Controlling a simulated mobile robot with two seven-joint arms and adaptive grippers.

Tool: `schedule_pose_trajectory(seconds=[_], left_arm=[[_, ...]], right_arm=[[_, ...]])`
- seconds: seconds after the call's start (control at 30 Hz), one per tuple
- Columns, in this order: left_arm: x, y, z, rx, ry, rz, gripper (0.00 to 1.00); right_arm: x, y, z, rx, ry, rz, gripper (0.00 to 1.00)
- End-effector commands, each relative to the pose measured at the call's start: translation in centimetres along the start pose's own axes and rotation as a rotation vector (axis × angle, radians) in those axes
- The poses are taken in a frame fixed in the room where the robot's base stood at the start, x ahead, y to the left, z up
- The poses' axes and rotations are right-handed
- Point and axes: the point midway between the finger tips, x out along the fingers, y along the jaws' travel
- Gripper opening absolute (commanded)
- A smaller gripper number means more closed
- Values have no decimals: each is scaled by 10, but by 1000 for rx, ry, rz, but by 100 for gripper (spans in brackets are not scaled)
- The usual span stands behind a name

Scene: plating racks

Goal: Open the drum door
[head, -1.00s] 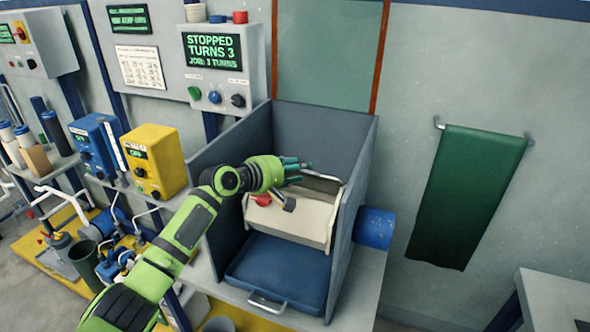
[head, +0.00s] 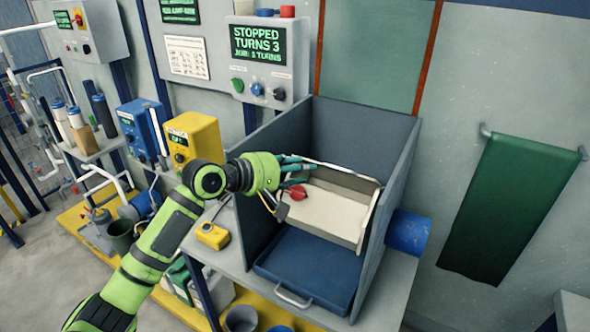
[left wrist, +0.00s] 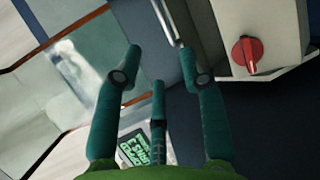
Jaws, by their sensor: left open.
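The cream drum (head: 335,212) sits inside a grey open-fronted housing (head: 365,130). A red knob (head: 297,192) is on the left of its cream front, and it also shows in the left wrist view (left wrist: 245,54). A thin pale edge runs along the drum's top; I cannot tell whether the door is ajar. My left gripper (head: 300,163) is at the drum's upper left, above the knob. In the left wrist view its fingers (left wrist: 160,65) are spread, with a thin metal bar (left wrist: 166,22) showing between and beyond them. Contact is unclear. My right gripper is not in view.
A blue tray (head: 305,270) with a handle lies below the drum. A control panel (head: 262,65) reading STOPPED is behind. Yellow (head: 193,140) and blue (head: 140,130) boxes stand to the left. A green cloth (head: 515,205) hangs on the right wall.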

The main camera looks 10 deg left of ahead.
Motion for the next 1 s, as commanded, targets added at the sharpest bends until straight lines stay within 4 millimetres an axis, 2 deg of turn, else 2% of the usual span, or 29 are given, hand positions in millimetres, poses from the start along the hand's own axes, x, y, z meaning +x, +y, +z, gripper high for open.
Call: schedule_pose_trajectory(seconds=[0.1, 0.37, 0.47, 0.5, 0.53, 0.57, 0.67, 0.7, 0.77, 0.8, 0.9, 1.0], left_arm=[[-7, 0, 0, 0, 0, 0, 41], [-8, 0, 0, 0, 0, 0, 41], [-7, -4, 2, 8, -1, -7, 5], [-6, -12, 4, 24, -2, -18, 0], [-6, -20, 7, 44, -2, -32, 0], [-5, -32, 12, 71, -3, -51, 0], [-5, -86, 31, 211, -7, -140, 0], [-8, -112, 41, 284, -11, -185, 0], [-16, -152, 56, 402, -18, -258, 0], [-24, -178, 65, 481, -24, -310, 0], [-50, -234, 85, 657, -44, -434, 0], [-76, -273, 99, 786, -68, -542, 0]], right_arm=[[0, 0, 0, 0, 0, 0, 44], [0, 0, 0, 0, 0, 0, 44], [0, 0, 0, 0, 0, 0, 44], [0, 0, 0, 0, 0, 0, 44], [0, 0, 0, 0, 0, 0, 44], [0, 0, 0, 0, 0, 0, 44], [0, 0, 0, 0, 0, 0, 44], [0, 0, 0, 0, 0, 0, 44], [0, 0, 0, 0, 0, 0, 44], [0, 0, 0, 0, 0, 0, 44], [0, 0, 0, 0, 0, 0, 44], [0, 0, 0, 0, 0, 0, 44]])
